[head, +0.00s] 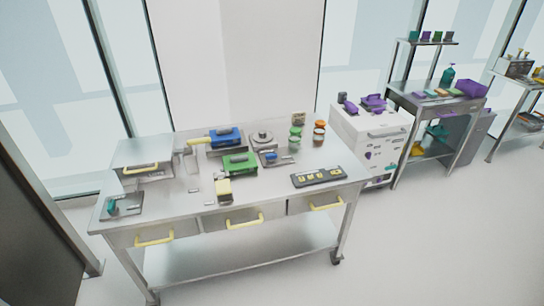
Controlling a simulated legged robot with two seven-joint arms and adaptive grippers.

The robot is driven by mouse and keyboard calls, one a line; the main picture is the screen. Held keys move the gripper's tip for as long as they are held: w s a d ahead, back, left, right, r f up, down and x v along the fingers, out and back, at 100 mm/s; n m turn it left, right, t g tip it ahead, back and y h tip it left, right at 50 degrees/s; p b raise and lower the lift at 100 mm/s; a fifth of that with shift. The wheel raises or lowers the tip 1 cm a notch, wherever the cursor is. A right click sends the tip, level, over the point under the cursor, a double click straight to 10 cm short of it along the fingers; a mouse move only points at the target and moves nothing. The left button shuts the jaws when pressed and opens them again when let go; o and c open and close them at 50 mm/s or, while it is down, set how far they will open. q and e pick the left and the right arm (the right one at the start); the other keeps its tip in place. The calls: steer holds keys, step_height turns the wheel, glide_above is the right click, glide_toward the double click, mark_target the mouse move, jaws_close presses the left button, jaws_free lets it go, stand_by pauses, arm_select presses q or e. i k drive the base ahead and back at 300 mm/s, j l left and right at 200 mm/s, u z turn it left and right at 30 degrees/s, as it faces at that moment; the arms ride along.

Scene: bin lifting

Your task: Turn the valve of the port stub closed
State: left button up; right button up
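No gripper of mine shows in the head view. The port stub and its valve are too small to identify with certainty. A small teal fitting (112,207) sits on a flat grey plate at the left front corner of the metal table (160,224). A small blue fitting (271,155) sits on another grey plate near the table's middle. I cannot tell whether either is the port stub, or how its valve is turned.
The table also holds a green device (240,163), a blue device (226,137), a black tray (319,177) and a raised metal box (144,157). Yellow-handled drawers line its front. A white cabinet (372,140) and a shelf cart (437,104) stand right. The foreground floor is clear.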

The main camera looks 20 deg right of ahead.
mark_target(271, 158)
steer(key=i+l+z, duration=0.2)
steer(key=i+l, duration=0.25)
steer(key=l, duration=0.2)
steer(key=i+l+z, duration=0.15)
steer(key=i+l, duration=0.4)
